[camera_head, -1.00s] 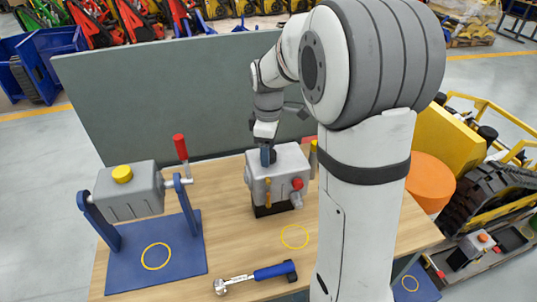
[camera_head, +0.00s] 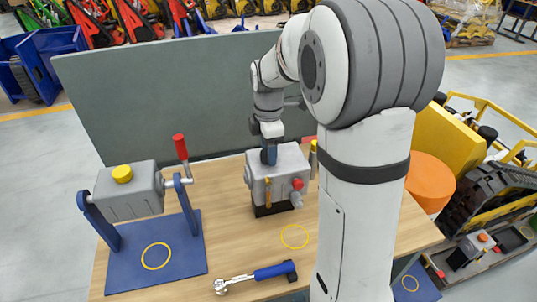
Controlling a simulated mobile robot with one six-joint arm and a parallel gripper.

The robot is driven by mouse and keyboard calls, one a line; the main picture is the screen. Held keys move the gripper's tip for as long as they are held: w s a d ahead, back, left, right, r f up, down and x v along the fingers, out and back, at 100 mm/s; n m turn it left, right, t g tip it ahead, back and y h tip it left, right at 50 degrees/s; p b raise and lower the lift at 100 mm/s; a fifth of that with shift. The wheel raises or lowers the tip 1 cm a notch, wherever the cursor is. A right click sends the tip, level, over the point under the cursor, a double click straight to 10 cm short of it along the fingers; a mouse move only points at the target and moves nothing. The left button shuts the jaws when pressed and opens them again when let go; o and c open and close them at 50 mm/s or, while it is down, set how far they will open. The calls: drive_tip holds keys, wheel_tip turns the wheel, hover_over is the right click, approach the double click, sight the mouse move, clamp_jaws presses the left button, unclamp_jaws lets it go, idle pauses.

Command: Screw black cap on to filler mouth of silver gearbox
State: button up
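The silver gearbox (camera_head: 283,180) stands on the wooden table on a dark base, with a red knob and a yellow-handled part on its front. My gripper (camera_head: 269,158) points down at the top left of the gearbox, where the filler mouth is hidden behind the blue fingers. The black cap cannot be made out clearly now; a dark patch shows at the fingertips. Whether the fingers are open or shut on it cannot be told at this size.
A grey box with a yellow cap (camera_head: 122,174) hangs in a blue stand (camera_head: 140,260) at the left, with a red-handled crank. A blue-handled ratchet (camera_head: 256,277) lies at the table's front. A grey panel (camera_head: 170,95) stands behind. My arm hides the table's right part.

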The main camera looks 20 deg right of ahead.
drive_tip(key=c, duration=0.6)
drive_tip(key=m, duration=0.3)
drive_tip(key=shift+m, duration=0.4)
drive_tip(key=m, duration=0.3)
drive_tip(key=shift+m, duration=1.5)
drive_tip(key=shift+m, duration=0.7)
drive_tip(key=m, duration=0.3)
drive_tip(key=shift+m, duration=0.4)
drive_tip(key=m, duration=0.3)
drive_tip(key=shift+m, duration=0.8)
